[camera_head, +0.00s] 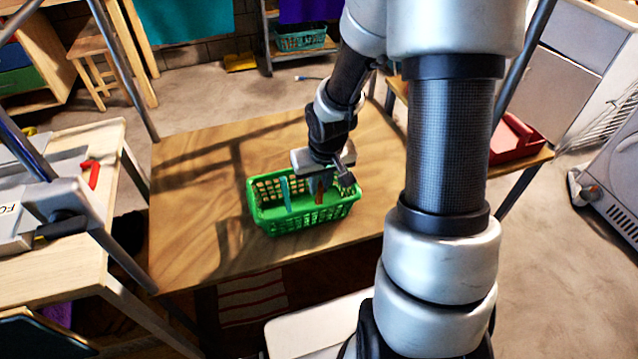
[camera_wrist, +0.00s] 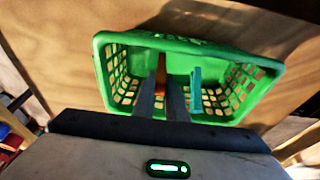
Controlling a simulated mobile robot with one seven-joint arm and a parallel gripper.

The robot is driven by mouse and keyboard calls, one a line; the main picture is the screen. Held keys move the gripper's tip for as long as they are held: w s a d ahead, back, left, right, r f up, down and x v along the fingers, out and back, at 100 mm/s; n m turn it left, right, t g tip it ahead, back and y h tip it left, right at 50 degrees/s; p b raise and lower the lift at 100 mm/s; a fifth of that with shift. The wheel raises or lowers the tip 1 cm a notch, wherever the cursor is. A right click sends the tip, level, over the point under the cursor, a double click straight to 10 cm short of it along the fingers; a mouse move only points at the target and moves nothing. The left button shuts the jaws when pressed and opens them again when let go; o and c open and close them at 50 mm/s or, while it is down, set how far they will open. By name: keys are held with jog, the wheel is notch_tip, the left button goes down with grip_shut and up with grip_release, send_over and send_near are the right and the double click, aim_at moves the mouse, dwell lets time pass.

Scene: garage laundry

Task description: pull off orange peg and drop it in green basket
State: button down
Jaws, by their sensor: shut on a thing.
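The green basket (camera_head: 300,222) stands on the wooden table and also shows in the wrist view (camera_wrist: 115,45). My gripper (camera_head: 320,186) points down over the right half of the basket, with its fingertips at or inside the opening. In the wrist view my gripper (camera_wrist: 161,92) has its two grey fingers shut on the orange peg (camera_wrist: 160,74). Part of the orange peg (camera_head: 319,198) shows below the fingers in the head view. I cannot tell whether it touches the basket. A light-blue peg (camera_head: 286,196) stands upright at the basket, left of my gripper; it also shows in the wrist view (camera_wrist: 196,88).
The wooden table (camera_head: 200,215) is bare left of the basket. A red tray (camera_head: 515,140) lies at the right. A side bench with a red item (camera_head: 92,174) stands at the left. Slanted metal poles frame the area.

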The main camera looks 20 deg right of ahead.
jog(key=c, duration=1.7)
grip_release()
